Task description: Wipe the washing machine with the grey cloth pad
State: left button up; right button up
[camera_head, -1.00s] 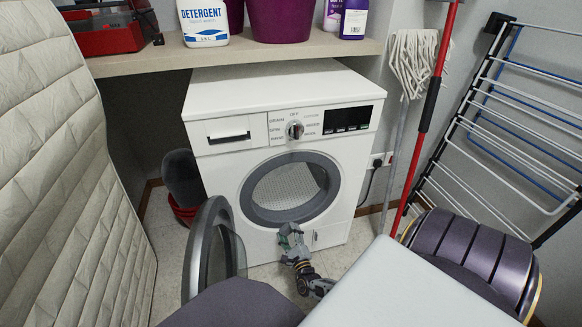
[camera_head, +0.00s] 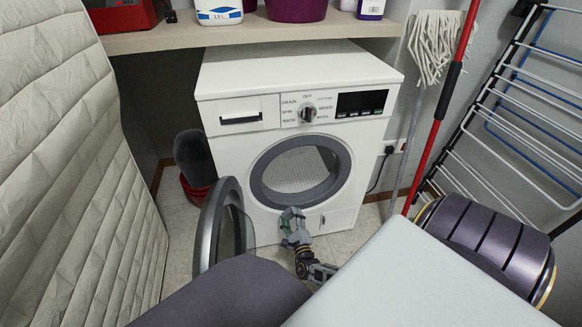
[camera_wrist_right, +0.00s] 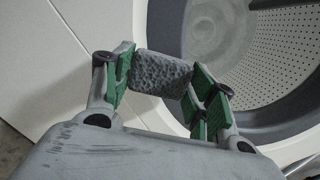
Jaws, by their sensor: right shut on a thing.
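The white washing machine (camera_head: 290,140) stands under a shelf with its round door (camera_head: 222,235) swung open to the left. Its drum opening (camera_head: 302,172) also shows in the right wrist view (camera_wrist_right: 265,65). My right gripper (camera_head: 292,216) is low at the machine's front, just below the drum opening. In the right wrist view my right gripper (camera_wrist_right: 160,78) is shut on the grey cloth pad (camera_wrist_right: 160,74), held between green-padded fingers near the drum's rim. I cannot tell whether the pad touches the machine. My left gripper is not in view.
A shelf (camera_head: 250,32) with a detergent bottle (camera_head: 219,10) and a purple tub (camera_head: 296,9) runs above the machine. A mop (camera_head: 432,50), a red pole (camera_head: 440,110) and a drying rack (camera_head: 530,110) stand at right. A quilted panel (camera_head: 75,170) fills the left.

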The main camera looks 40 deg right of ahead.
jog(key=shift+a+r+p+v, duration=0.15)
jog(key=shift+p+v, duration=0.3)
jog(key=shift+v, duration=1)
jog(key=shift+a+r+p+v, duration=0.1)
jog(key=shift+p+v, duration=0.35)
jog(key=shift+v, duration=1)
jog(key=v, duration=0.2)
jog(key=shift+s+a+r+p, duration=0.15)
jog(key=shift+s+a+p, duration=0.15)
jog(key=shift+p, duration=0.1)
jog(key=shift+s, duration=0.1)
